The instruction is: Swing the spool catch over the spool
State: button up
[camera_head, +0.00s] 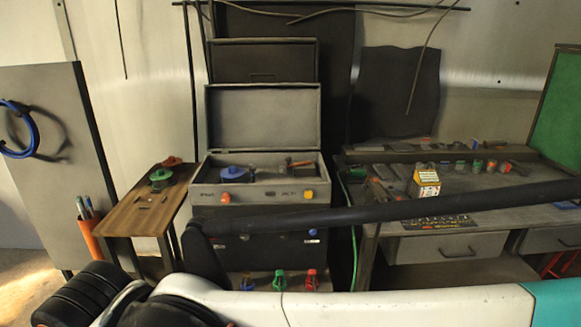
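A green and dark spool-like round part (160,176) lies on the narrow wooden side table (140,205) at the left. A blue round part with a dark arm beside it (236,173) sits inside the open grey case (262,197) in the middle. From this distance I cannot tell which of them is the spool, and I cannot make out the spool catch or its position. My gripper is not in view. A long dark boom, which looks like part of my arm, crosses in front of the case and the right bench.
A workbench (470,183) with a yellow box (426,180) and small parts stands at the right. Red-brown bits (172,161) lie at the side table's back edge. An orange holder (90,237) hangs at its left. Coloured clamps (280,280) stand low below the case.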

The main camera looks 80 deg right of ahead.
aim_at(252, 168)
jog(key=z, duration=2.05)
